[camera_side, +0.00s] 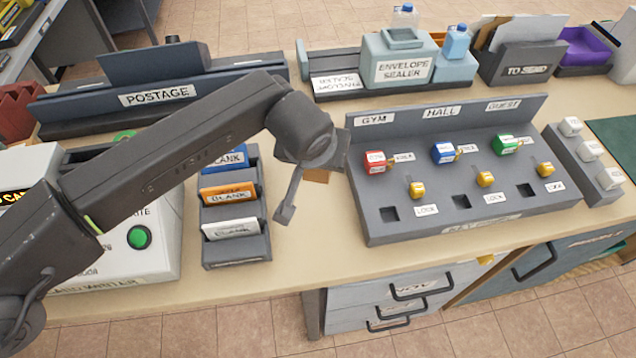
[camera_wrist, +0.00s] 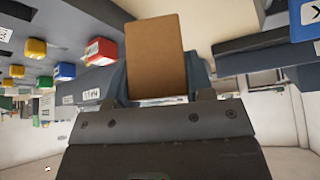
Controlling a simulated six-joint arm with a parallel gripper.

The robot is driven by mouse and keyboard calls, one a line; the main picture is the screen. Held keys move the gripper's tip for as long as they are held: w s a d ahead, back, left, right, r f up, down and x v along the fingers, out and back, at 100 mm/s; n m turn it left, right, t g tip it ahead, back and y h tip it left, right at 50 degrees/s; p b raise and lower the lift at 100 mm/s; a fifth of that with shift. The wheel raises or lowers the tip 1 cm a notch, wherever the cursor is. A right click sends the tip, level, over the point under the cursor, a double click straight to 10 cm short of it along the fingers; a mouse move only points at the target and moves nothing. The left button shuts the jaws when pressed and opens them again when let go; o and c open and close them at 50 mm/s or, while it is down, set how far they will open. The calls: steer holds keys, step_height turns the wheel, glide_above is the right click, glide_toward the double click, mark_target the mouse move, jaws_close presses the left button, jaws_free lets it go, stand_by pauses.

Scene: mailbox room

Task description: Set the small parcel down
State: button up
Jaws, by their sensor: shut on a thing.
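The small parcel (camera_wrist: 155,56) is a plain brown box, upright in the middle of the wrist view. In the side view only a small brown piece of it (camera_side: 317,175) shows below my wrist; the rest is hidden behind my arm. My gripper (camera_side: 306,188) is shut on the parcel. It is over the strip of counter (camera_side: 305,240) between the blank-card rack and the grey key panel. One finger hangs down in plain sight, and the other is mostly hidden. I cannot tell whether the parcel touches the counter.
The key panel (camera_side: 400,225) with coloured key tags stands close on the right. The rack of blank cards (camera_side: 237,251) stands on the left. The postage holder (camera_side: 230,88) and envelope sealer (camera_side: 404,75) are behind. The counter's front edge lies nearer the camera, above drawers (camera_side: 365,293).

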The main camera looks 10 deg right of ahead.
mark_target(316, 179)
steer(key=shift+f, duration=3.55)
steer(key=shift+f, duration=0.1)
steer(key=o, duration=1)
steer(key=shift+f, duration=0.1)
steer(key=shift+o, duration=0.2)
steer(key=shift+s+r, duration=0.15)
steer(key=shift+r, duration=0.45)
steer(key=v, duration=1.1)
steer(key=shift+a, duration=0.2)
